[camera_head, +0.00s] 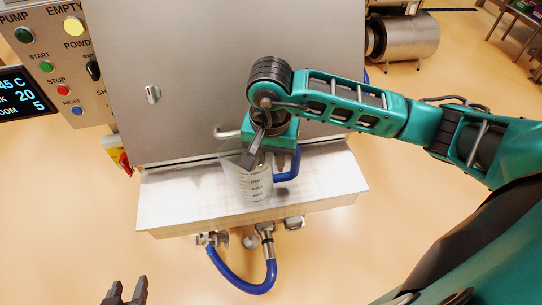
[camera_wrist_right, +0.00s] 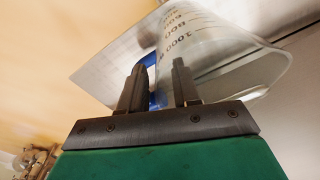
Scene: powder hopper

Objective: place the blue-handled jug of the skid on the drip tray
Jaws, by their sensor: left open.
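The clear measuring jug (camera_head: 248,183), with printed graduations, is at the steel drip tray (camera_head: 175,205). It looks roughly upright; I cannot tell whether its base touches the tray. A blue curved part (camera_head: 289,168), seemingly its handle, shows to its right. My right gripper (camera_head: 254,148) is at the jug's upper part, partly covering its rim. In the right wrist view, the jug (camera_wrist_right: 215,50) is just beyond the fingers (camera_wrist_right: 157,75), which stand apart with blue between them; their grip is unclear. My left gripper (camera_head: 126,291) is open and empty at the bottom left.
The steel cabinet (camera_head: 190,60) rises directly behind the tray. A control panel (camera_head: 50,60) with buttons and a display is at left. A blue hose (camera_head: 235,285) hangs under the tray. A steel drum (camera_head: 405,38) stands at the back right. The tray's left part is bare.

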